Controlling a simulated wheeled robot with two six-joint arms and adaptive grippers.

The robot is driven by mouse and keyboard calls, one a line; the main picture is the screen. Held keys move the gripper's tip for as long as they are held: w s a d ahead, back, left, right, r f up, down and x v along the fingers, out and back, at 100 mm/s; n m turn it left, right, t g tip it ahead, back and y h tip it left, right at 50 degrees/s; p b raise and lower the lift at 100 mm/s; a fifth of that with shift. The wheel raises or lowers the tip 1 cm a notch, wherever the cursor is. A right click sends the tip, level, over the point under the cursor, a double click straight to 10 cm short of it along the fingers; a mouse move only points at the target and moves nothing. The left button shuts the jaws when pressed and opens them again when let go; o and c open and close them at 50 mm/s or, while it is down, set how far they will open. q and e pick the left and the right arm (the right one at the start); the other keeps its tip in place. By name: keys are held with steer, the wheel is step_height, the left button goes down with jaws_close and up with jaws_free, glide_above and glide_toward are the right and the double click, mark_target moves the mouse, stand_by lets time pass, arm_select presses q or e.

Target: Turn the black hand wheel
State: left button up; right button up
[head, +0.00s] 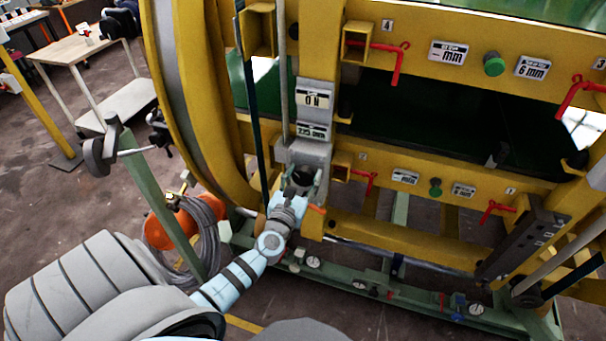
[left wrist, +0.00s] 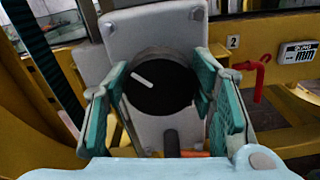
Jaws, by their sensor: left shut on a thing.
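The black hand wheel (left wrist: 165,94) is a round dark disc with a short white mark, tilted in the left wrist view. It sits on the front of a grey metal housing (left wrist: 152,32). My left gripper (left wrist: 159,86) has one teal finger pad on each side of the wheel and is shut on it. In the head view, my left gripper (head: 301,184) reaches the grey housing (head: 309,153) at the lower middle of the yellow frame. The wheel is a small dark patch there, partly hidden by the fingers. My right gripper is not in view.
The yellow ring frame (head: 375,144) has red handles (head: 388,57) and green knobs (head: 493,64) to the right. A green post with a dark crank (head: 100,155) stands left of my left arm. An orange hose reel (head: 178,222) is close behind the arm.

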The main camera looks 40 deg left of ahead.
arm_select(q)
steer(key=shift+f, duration=0.1)
stand_by(0.3)
steer(key=o, duration=1.1)
steer(key=shift+o, duration=0.2)
steer(key=v, duration=1.2)
